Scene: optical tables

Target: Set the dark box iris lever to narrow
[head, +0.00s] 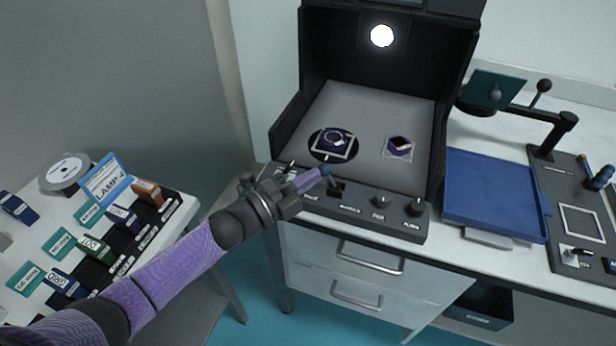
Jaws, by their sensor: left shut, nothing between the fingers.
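The dark box (285,135) is a black open-fronted enclosure with a grey floor and a bright round lamp (382,36) at the back. Its sloped front panel (362,204) carries small controls and round knobs, with labels too small to read surely. My left gripper (324,173) is shut and empty, its tips over the left part of this panel. A small dark lever-like control (338,188) shows just beside the tips. I cannot tell whether the tips touch it, nor which control is the iris lever or how it is set. My right gripper is not in view.
In the box lie a framed dark piece on a black disc (322,154) and a small dark piece (399,146). A blue tray (492,190) and a dark fixture panel (575,222) stand to the right. A side table at left holds labelled blocks and a tape roll (63,170).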

